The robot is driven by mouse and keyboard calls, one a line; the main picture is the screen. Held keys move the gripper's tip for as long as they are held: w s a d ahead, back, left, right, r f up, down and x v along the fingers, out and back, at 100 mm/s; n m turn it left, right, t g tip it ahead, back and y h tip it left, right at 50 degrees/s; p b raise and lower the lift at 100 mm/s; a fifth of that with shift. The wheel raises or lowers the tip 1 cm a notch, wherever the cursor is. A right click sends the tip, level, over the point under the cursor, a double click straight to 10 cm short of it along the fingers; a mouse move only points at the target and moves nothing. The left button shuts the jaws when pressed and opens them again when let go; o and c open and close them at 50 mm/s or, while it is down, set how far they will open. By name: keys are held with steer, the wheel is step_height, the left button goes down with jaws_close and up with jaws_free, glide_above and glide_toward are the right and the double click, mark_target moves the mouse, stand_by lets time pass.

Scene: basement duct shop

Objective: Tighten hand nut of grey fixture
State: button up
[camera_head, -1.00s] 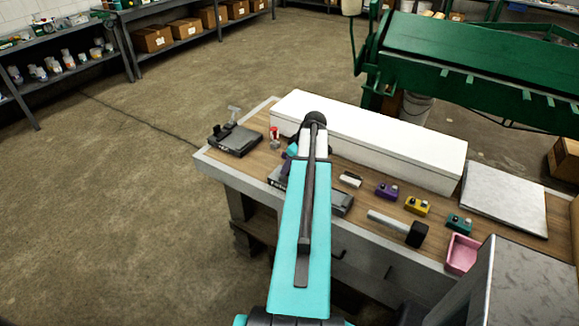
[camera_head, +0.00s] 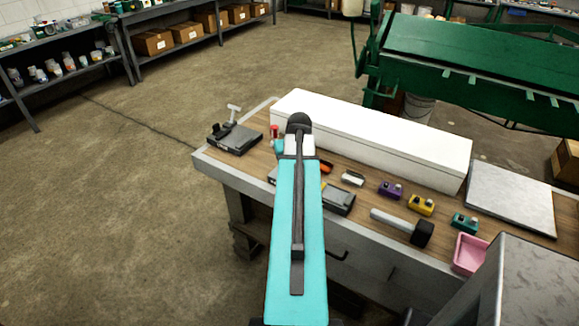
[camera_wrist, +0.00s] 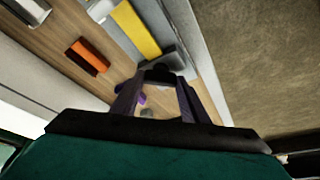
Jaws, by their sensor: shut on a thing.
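A grey fixture (camera_head: 338,198) lies on the bench, partly hidden behind my arm in the head view. In the wrist view a grey body (camera_wrist: 178,57) with a yellow bar (camera_wrist: 136,30) lies just beyond my fingertips. My gripper (camera_wrist: 161,80) is shut on a small black knob-like part (camera_wrist: 158,73) beside that grey body, which looks like the hand nut. How well the fingers sit around it cannot be told. My arm hides the gripper in the head view. Another dark grey fixture (camera_head: 235,139) with a T-shaped handle stands at the bench's left end.
A long white box (camera_head: 375,140) runs along the back of the bench. An orange block (camera_wrist: 87,57) lies near the fixture. Purple (camera_head: 391,190), yellow (camera_head: 421,205) and teal (camera_head: 464,222) blocks, a black-headed mallet (camera_head: 422,233) and a pink tray (camera_head: 469,254) lie to the right.

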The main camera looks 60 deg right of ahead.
steer(key=m, duration=0.2)
steer(key=m+g+b, duration=0.1)
steer(key=m, duration=0.1)
steer(key=m+g+h, duration=0.1)
steer(key=shift+w+a+m, duration=0.1)
steer(key=shift+w+m, duration=0.15)
steer(key=shift+m, duration=0.15)
steer(key=shift+w+m+g+h+b, duration=0.15)
steer(key=shift+m+g+b, duration=0.3)
steer(key=shift+m, duration=0.6)
steer(key=shift+s+m+g+h+b, duration=0.15)
steer(key=shift+m+g+b, duration=0.25)
steer(key=shift+m, duration=0.65)
steer(key=o, duration=1.1)
steer(key=shift+c, duration=0.2)
steer(key=shift+w+a+r, duration=0.1)
steer(key=b+v, duration=0.2)
steer(key=v, duration=1.1)
steer(key=shift+r+b, duration=0.25)
steer(key=shift+b, duration=0.15)
